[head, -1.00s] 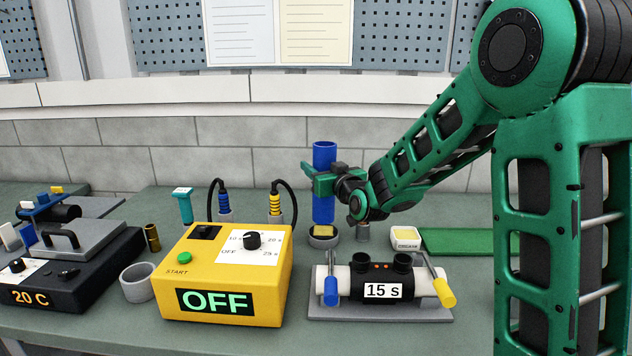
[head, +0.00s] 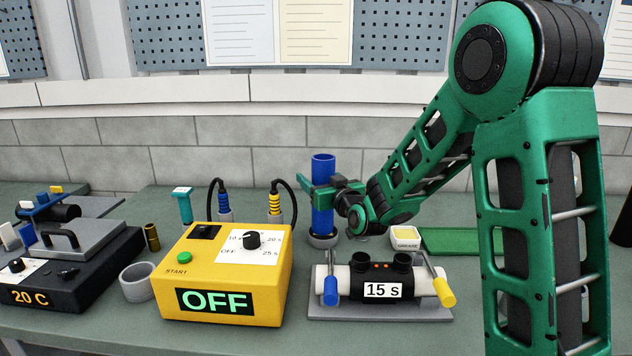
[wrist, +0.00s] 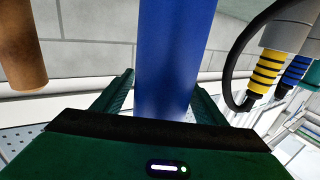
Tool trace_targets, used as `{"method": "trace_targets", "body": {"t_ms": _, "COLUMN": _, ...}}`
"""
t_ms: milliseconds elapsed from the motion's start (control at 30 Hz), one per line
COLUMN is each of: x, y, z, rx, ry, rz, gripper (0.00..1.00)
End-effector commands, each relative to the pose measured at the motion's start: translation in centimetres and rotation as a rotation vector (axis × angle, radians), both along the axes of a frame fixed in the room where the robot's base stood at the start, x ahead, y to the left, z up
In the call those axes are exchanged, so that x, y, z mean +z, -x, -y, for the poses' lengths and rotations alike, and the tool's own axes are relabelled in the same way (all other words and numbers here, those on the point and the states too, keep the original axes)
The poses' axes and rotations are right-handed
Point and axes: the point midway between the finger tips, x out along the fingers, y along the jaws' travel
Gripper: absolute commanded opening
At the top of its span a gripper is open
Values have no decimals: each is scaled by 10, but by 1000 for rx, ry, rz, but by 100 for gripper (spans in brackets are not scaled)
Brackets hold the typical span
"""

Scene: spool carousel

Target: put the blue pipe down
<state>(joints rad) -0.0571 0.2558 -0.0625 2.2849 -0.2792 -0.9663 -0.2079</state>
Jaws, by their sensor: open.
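The blue pipe (head: 323,165) stands upright in the head view, its lower end in a dark grey ring holder (head: 322,242) on the bench. My gripper (head: 322,190) is at the pipe's middle, its jaws open around it. In the wrist view the pipe (wrist: 175,60) rises between the two green fingers of my gripper (wrist: 165,100), one on each side. The pipe's foot inside the ring is hidden.
A yellow timer box (head: 225,275) stands at front left. A clamp fixture (head: 380,285) marked 15 s sits in front of the pipe. A grease pot (head: 404,238) is to its right. Cabled plugs (head: 275,206) stand to the left.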

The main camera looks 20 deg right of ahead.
Motion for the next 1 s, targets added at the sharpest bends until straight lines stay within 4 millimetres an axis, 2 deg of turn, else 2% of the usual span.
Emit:
{"method": "trace_targets", "body": {"t_ms": 133, "x": 2, "y": 10, "z": 2, "rx": 0, "ry": 0, "rz": 1, "gripper": 65}}
{"method": "trace_targets", "body": {"t_ms": 400, "x": 1, "y": 51, "z": 8, "rx": -1, "ry": 0, "rz": 0, "gripper": 65}}
{"method": "trace_targets", "body": {"t_ms": 533, "x": 1, "y": 66, "z": 9, "rx": 1, "ry": -1, "rz": 0, "gripper": 65}}
{"method": "trace_targets", "body": {"t_ms": 700, "x": 1, "y": 74, "z": 10, "rx": 1, "ry": 0, "rz": 1, "gripper": 65}}
{"method": "trace_targets", "body": {"t_ms": 1000, "x": 1, "y": 74, "z": 10, "rx": 2, "ry": 0, "rz": 1, "gripper": 65}}
